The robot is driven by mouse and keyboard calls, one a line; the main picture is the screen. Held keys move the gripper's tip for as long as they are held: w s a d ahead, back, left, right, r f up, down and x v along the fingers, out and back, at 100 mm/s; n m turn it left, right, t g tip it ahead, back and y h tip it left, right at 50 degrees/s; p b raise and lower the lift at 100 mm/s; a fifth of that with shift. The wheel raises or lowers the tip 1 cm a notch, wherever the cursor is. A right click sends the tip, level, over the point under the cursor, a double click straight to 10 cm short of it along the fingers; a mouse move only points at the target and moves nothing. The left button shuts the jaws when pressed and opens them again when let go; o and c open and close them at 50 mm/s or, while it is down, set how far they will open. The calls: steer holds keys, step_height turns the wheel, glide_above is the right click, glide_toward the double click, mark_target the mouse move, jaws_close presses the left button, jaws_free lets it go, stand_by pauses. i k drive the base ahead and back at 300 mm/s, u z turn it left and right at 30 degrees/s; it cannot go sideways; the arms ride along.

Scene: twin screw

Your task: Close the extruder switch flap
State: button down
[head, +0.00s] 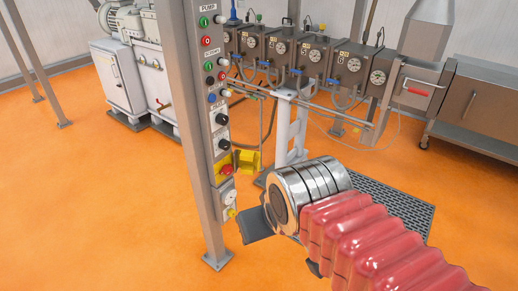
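A yellow flap (247,159) stands out to the right of the control panel (214,90), low on the grey post. It looks swung open. Beside it, on the panel, a red switch (226,170) on a yellow base is uncovered. My gripper (283,247) is in front and to the right of the panel's lower end, lower in the picture than the flap and apart from it. One dark finger shows at the left of the silver wrist. A small part of the other shows below it, with a gap between, so it looks open. The wrist hides much of the gripper. I see nothing held.
The grey post (180,80) stands on the orange floor. Behind is the extruder line (310,60) with several gauges, on a white stand (291,130). A dark grating (395,205) lies at the right.

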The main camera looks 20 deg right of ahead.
mark_target(249, 160)
steer(key=u, duration=0.05)
steer(key=i, duration=1)
steer(key=z, duration=0.05)
